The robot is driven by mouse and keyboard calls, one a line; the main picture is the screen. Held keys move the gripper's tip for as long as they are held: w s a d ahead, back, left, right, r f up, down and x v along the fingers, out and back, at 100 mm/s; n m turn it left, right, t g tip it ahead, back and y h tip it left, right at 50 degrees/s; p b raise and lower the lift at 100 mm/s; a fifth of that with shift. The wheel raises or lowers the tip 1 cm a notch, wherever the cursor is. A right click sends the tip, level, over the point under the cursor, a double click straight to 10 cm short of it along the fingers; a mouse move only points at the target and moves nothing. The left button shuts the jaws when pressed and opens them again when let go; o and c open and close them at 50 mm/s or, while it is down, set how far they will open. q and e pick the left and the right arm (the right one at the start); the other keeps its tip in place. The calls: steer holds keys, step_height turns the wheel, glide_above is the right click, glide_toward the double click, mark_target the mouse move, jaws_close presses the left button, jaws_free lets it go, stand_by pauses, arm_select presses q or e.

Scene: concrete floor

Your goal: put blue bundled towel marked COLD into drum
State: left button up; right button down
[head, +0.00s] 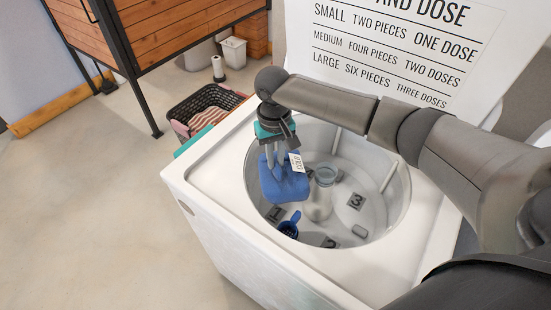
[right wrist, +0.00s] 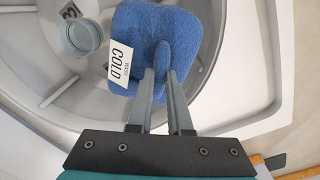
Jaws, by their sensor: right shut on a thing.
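The blue bundled towel (head: 284,184) with a white tag reading COLD hangs from my right gripper (head: 274,158). The gripper is shut on it, and in the right wrist view the towel (right wrist: 158,45) sits between the fingertips (right wrist: 162,78). In the head view the towel is over the left part of the open drum (head: 397,200) of the white washer. Whether its lower end is below the drum's rim I cannot tell. My left gripper is not in view.
The raised lid (head: 400,45) with dosing text stands behind. A dark basket (head: 203,108) with striped cloth is on the floor, left of the washer.

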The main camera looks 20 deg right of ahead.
step_height(320, 180, down, 7)
steer(key=b, duration=0.8)
step_height(320, 180, down, 11)
steer(key=b, duration=0.3)
steer(key=shift+r+b, duration=0.15)
steer(key=shift+b, duration=0.15)
steer(key=c, duration=0.8)
jaws_free()
steer(key=shift+o, duration=0.2)
